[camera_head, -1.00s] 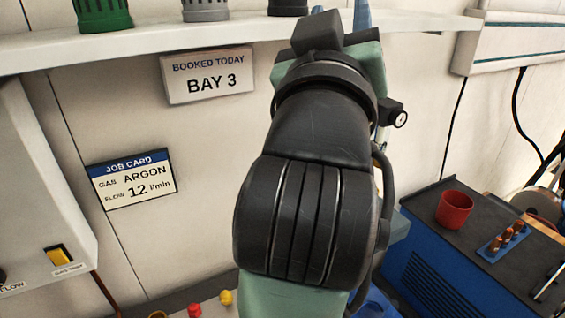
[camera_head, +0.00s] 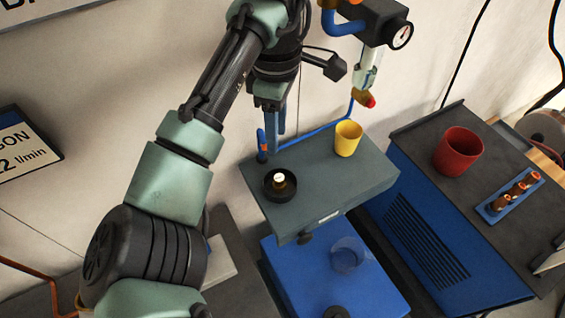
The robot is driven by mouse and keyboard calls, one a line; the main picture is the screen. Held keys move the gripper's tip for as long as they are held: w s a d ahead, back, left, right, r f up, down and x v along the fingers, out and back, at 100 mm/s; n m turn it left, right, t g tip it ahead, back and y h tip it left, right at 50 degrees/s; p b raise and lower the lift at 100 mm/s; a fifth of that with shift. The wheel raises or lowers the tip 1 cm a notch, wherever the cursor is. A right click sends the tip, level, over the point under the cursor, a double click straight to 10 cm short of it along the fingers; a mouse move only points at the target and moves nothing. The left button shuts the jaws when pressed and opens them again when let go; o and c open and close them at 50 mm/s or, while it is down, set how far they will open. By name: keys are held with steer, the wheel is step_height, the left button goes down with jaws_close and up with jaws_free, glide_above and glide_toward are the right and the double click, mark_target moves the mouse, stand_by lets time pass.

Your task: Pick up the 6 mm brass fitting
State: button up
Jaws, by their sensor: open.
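My gripper (camera_head: 280,128) is open and points down in front of the wall, over the back left of a grey-green bench top (camera_head: 330,197). Below it in the picture, a round black dish (camera_head: 270,193) stands on that top. A small piece with a pale top and a brass-brown body (camera_head: 279,183) sits in the dish. It may be the 6 mm brass fitting, but its size marking cannot be read. The gripper appears apart from it. Nothing shows between the fingers.
A yellow cup (camera_head: 348,138) stands right of the dish. A regulator with a gauge (camera_head: 400,35) and glass tube hangs above, with a blue hose (camera_head: 328,132) behind the bench top. A red cup (camera_head: 458,151) and a blue rack of copper-coloured pieces (camera_head: 514,196) are on the right cabinet.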

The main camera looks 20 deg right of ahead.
steer(key=b, duration=0.2)
glide_above(279, 177)
step_height(279, 177, down, 6)
steer(key=shift+a+f, duration=0.15)
steer(key=shift+f, duration=3.05)
jaws_close()
